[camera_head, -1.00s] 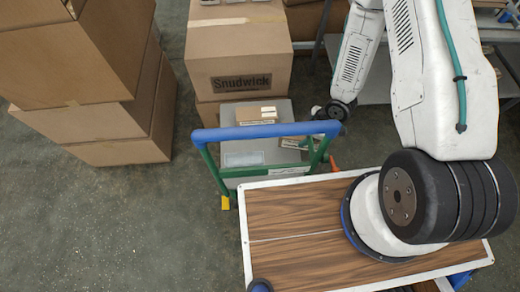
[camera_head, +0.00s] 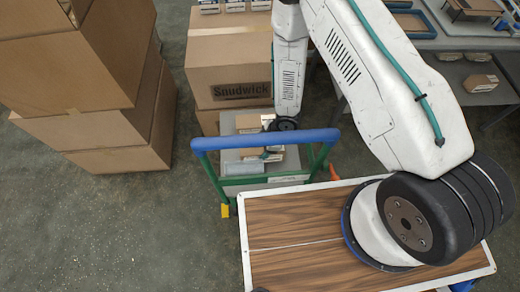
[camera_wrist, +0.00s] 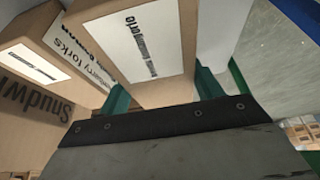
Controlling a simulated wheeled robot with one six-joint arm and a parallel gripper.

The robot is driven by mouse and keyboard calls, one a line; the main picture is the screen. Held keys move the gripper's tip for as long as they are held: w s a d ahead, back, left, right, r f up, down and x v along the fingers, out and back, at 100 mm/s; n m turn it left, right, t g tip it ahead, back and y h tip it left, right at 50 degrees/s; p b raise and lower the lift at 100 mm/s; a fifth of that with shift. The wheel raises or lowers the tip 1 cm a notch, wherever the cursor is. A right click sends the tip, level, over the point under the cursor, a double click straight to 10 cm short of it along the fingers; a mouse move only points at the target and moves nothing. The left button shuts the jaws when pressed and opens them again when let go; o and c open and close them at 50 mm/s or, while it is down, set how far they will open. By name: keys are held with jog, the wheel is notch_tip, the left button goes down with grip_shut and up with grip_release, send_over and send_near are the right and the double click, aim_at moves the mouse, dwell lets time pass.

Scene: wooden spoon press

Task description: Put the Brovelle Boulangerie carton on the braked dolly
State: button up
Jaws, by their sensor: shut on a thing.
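In the wrist view, my gripper (camera_wrist: 160,92) has its green fingers shut on the Brovelle Boulangerie carton (camera_wrist: 150,40), a cardboard box with a white label. In the head view, my gripper (camera_head: 278,150) is small and partly hidden near that carton (camera_head: 252,154). A grey deck (camera_head: 235,166) lies under them, behind a blue handle (camera_head: 265,139) on green posts. This looks like the dolly. An orange part, perhaps a brake pedal, shows low at the right post. I cannot tell whether the carton touches the deck.
Another small labelled carton (camera_wrist: 35,60) lies just left of the held one; it also shows in the head view (camera_head: 247,122). A large Snudwick box (camera_head: 228,70) stands right behind the deck. Tall boxes (camera_head: 110,125) stand at the left. Shelves (camera_head: 460,75) are at the right.

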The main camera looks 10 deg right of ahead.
jog(key=shift+w+a, duration=0.2)
jog(key=shift+a, duration=0.1)
jog(key=shift+d+x, duration=0.2)
jog(key=shift+x, duration=0.7)
jog(key=shift+d+x, duration=0.15)
jog(key=shift+x, duration=0.75)
jog(key=shift+f, duration=0.2)
jog(key=o, duration=1.3)
jog(key=shift+f, duration=0.1)
